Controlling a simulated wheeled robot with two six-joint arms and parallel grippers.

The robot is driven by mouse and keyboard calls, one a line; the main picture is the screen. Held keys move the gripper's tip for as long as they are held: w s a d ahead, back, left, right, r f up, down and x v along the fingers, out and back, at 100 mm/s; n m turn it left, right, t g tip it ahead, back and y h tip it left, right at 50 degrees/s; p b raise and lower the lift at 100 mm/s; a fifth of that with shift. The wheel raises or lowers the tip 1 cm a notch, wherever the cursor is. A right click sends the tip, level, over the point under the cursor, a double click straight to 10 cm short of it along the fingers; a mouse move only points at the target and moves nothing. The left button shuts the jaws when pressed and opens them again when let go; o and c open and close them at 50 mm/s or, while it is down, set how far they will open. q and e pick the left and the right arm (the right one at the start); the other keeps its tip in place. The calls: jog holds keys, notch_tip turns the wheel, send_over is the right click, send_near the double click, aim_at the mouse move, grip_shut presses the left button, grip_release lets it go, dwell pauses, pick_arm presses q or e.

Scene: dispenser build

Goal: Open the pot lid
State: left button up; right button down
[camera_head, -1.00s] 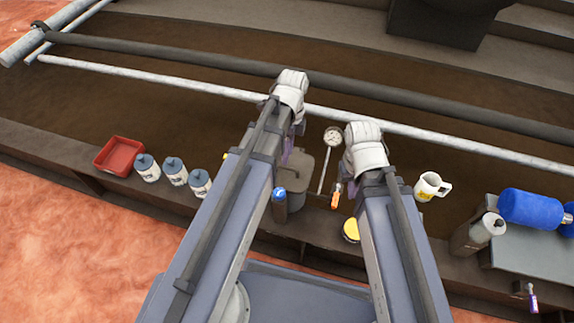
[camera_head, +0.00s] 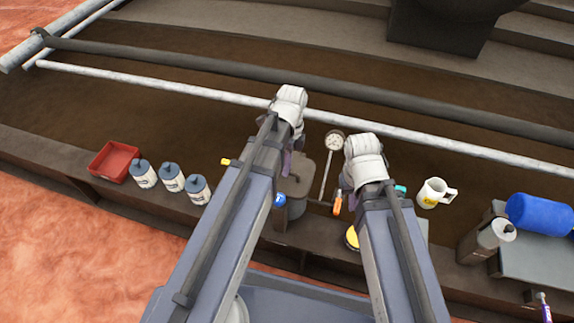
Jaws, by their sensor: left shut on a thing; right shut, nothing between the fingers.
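The grey-brown pot (camera_head: 297,206) stands on the shelf in the middle, partly hidden by my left arm. Its lid (camera_head: 302,168) shows at the top; I cannot tell whether it is raised.
A red tray (camera_head: 113,161) and several white bottles (camera_head: 170,179) stand left. A dial gauge (camera_head: 334,142) is behind the pot's right side. Pipes cross behind.

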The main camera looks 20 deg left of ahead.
pick_arm(q)
grip_shut()
dwell(0.8)
jog(key=shift+r, duration=0.1)
